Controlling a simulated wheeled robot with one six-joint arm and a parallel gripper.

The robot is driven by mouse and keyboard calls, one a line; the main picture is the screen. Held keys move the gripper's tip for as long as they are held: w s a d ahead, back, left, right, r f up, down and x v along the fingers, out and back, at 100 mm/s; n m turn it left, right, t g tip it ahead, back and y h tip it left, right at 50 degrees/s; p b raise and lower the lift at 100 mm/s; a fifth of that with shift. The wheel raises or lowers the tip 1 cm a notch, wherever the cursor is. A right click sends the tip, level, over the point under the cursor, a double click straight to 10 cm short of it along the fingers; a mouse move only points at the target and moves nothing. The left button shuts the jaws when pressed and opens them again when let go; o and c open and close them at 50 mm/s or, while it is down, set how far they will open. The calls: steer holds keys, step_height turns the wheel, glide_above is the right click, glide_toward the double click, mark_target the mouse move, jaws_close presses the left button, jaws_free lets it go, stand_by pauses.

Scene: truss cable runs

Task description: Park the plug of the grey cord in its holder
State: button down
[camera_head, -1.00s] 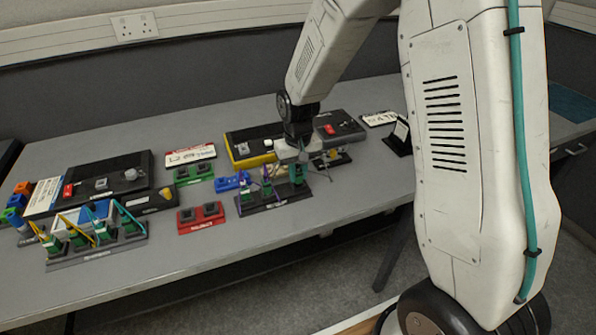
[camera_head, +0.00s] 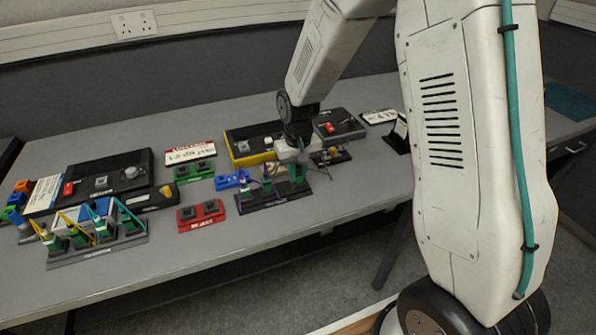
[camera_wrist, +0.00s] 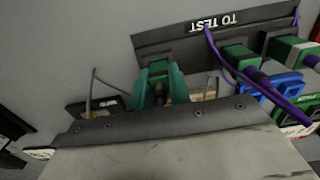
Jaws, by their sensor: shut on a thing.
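My gripper (camera_wrist: 161,88) shows teal fingers in the wrist view, closed around a dark plug (camera_wrist: 158,93). A thin grey cord (camera_wrist: 94,82) loops out to the left, and another grey stretch shows on the right. A green block (camera_wrist: 157,68) stands just beyond the fingers, at the left end of the dark holder strip marked TO TEST (camera_wrist: 165,39). I cannot tell whether the plug is seated in it. In the head view my gripper (camera_head: 298,171) is over the right end of the dark strip (camera_head: 272,203); the plug is hidden there.
Purple-corded green plugs (camera_wrist: 240,56) stand on the strip close to the right of my fingers in the wrist view. A blue block (camera_head: 228,181) and a red block (camera_head: 201,214) lie left of the strip. A yellow-edged black case (camera_head: 243,159) stands behind.

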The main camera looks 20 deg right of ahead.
stand_by(0.3)
steer(key=c, duration=1.2)
jaws_free()
steer(key=shift+r, duration=2.5)
steer(key=shift+r, duration=2)
